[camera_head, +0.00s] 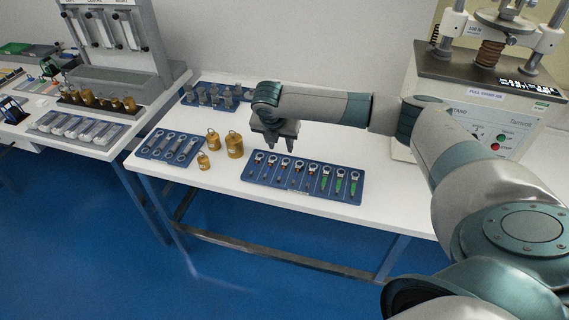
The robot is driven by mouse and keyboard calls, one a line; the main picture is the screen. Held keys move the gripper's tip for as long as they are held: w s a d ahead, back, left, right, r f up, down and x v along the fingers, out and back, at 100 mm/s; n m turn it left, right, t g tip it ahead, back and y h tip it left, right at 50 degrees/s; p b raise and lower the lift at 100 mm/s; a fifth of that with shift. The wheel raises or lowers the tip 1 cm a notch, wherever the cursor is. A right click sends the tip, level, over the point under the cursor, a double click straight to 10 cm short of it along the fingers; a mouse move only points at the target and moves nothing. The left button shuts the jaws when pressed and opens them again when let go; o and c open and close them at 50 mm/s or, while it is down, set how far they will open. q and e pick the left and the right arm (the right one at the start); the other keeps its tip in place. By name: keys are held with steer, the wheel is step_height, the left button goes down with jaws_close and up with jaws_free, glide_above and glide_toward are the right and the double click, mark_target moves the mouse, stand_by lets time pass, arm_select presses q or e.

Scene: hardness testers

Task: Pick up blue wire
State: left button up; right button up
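A blue tray (325,199) lies on the white table and holds a row of several ring-ended wires. Wires with green parts (340,184) lie at its right end, and reddish ones at its left end. Darker, bluish wires (310,180) seem to lie around the middle, but they are too small to be sure of their colour. My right gripper (279,149) points down above the tray's left end, with its two fingers apart and nothing between them. The fingers look clear of the wires. My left gripper is not in view.
Brass weights (234,145) stand left of the tray, beside a blue tray of metal links (150,155). A rack of grey pieces (205,102) is behind. A testing machine (480,90) stands at the right. The table's front edge is close to the wire tray.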

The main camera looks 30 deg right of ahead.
steer(key=p, duration=0.2)
glide_above(284, 165)
steer(key=s+a, duration=0.1)
step_height(284, 165, down, 7)
steer(key=shift+s+a+r, duration=0.1)
steer(key=shift+a+r, duration=0.05)
steer(key=shift+r, duration=0.05)
steer(key=shift+f+p, duration=0.4)
steer(key=shift+f, duration=0.3)
step_height(284, 165, down, 3)
steer(key=shift+r+p, duration=0.1)
steer(key=shift+p, duration=0.4)
steer(key=shift+w+d+f, duration=0.25)
steer(key=shift+w+f, duration=0.05)
steer(key=shift+f, duration=0.25)
steer(key=shift+c, duration=0.7)
jaws_close()
